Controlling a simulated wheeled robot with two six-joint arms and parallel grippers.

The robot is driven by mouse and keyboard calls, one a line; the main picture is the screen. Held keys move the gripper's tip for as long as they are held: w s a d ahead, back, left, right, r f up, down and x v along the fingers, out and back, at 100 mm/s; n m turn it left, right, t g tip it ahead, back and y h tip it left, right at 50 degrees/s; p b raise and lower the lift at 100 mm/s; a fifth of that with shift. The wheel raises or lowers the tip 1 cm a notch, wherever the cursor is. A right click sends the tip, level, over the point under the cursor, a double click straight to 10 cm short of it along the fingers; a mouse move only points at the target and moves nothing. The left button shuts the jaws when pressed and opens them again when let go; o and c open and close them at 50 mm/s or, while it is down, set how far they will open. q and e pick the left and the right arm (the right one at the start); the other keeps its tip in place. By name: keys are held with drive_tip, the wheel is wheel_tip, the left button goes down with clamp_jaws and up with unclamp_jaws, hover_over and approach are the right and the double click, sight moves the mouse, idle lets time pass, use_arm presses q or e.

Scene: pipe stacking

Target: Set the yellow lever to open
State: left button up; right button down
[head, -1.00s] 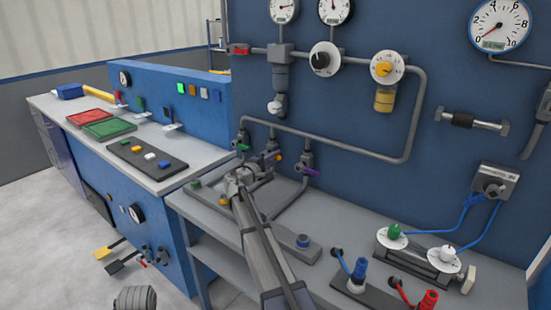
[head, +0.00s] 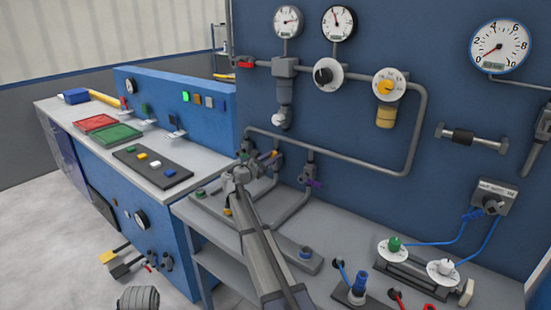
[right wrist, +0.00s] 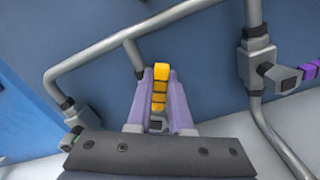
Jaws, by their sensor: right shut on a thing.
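The yellow lever (head: 274,153) is on the middle of three small valves on the low pipe along the blue panel. In the right wrist view, the yellow lever (right wrist: 160,88) lies lengthwise between two purple-grey fingers. My right gripper (head: 266,159) is at this valve in the head view, shut on the lever. Its body and arm hide most of the valve. The right gripper (right wrist: 160,95) also shows from behind in the wrist view. I cannot tell the lever's exact angle against the pipe. My left gripper is not in view.
A valve with a purple lever (head: 315,183) stands close to the right; its purple lever (right wrist: 298,77) shows in the wrist view. Another valve (head: 246,147) is close on the left. Bent grey pipes (head: 292,206) run down to the bench. Gauges and knobs are higher on the panel.

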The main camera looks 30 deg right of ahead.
drive_tip(key=n, duration=0.1)
drive_tip(key=w+n, duration=0.1)
drive_tip(key=shift+w+a+r+n, duration=0.1)
drive_tip(key=shift+a+r+n, duration=0.1)
drive_tip(key=shift+a+n, duration=0.1)
drive_tip(key=shift+w+a+n, duration=0.15)
drive_tip(key=shift+w+n, duration=0.15)
drive_tip(key=shift+n, duration=0.4)
drive_tip(key=shift+w+a+n, duration=0.1)
drive_tip(key=shift+w+n, duration=0.15)
drive_tip(key=shift+n, duration=0.45)
drive_tip(key=c, duration=0.8)
unclamp_jaws()
drive_tip(key=shift+r, duration=0.1)
drive_tip(key=v, duration=0.7)
drive_tip(key=shift+s+a, duration=0.1)
drive_tip(key=shift+a, duration=0.3)
